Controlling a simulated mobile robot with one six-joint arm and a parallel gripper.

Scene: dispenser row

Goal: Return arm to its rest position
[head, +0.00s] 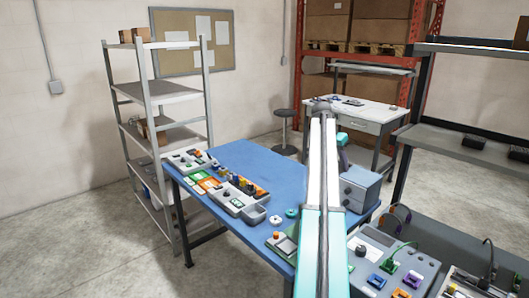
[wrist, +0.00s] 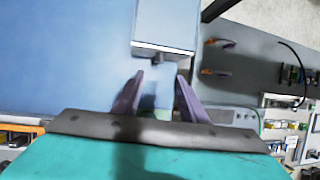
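My arm (head: 322,200) reaches out over the blue table in the head view, its far end bent downward beside a grey box. The box also shows at the right side of the table in the head view (head: 360,188).
The blue table (head: 240,155) carries grey trays of small parts (head: 235,200) on its left side. A dark bench (head: 440,245) with a grey panel (head: 385,275) stands close on the right. A metal shelf (head: 160,90) stands left. The table's middle is mostly clear.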

